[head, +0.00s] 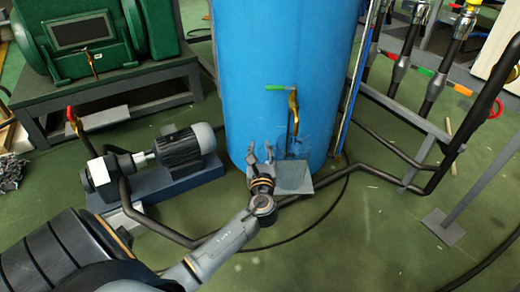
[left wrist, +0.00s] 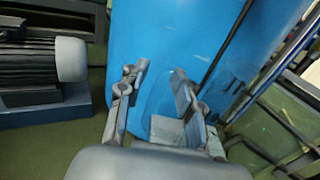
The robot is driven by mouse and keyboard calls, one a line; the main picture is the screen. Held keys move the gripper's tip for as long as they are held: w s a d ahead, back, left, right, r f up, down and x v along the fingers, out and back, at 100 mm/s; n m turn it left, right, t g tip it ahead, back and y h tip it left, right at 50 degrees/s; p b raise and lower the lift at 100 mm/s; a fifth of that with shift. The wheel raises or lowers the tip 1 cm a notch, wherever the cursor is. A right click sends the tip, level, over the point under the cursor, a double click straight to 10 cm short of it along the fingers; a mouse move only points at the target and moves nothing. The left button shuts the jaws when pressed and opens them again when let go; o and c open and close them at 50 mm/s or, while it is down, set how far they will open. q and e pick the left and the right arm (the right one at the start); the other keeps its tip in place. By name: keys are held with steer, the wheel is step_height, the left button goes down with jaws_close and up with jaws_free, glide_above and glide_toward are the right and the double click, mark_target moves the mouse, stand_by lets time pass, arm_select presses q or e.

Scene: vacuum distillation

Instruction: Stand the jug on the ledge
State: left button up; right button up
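The ledge (head: 294,178) is a small grey plate at the foot of the blue tank (head: 290,50). It also shows in the left wrist view (left wrist: 167,131), partly hidden behind a finger. My left gripper (head: 261,150) is just left of the ledge, close in front of the tank. I cannot make out a jug for certain in either view. A faint bluish shape above the ledge blends into the tank. My right gripper is not in view.
A pump motor (head: 180,148) on a blue base stands left. Dark pipes (head: 385,176) run low along the right and front. Green floor (head: 350,240) is open in front.

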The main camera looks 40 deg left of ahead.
arm_select(q)
steer(key=shift+s+d, duration=0.1)
steer(key=v, duration=1.1)
steer(key=shift+s+d, duration=0.2)
steer(key=shift+s, duration=0.15)
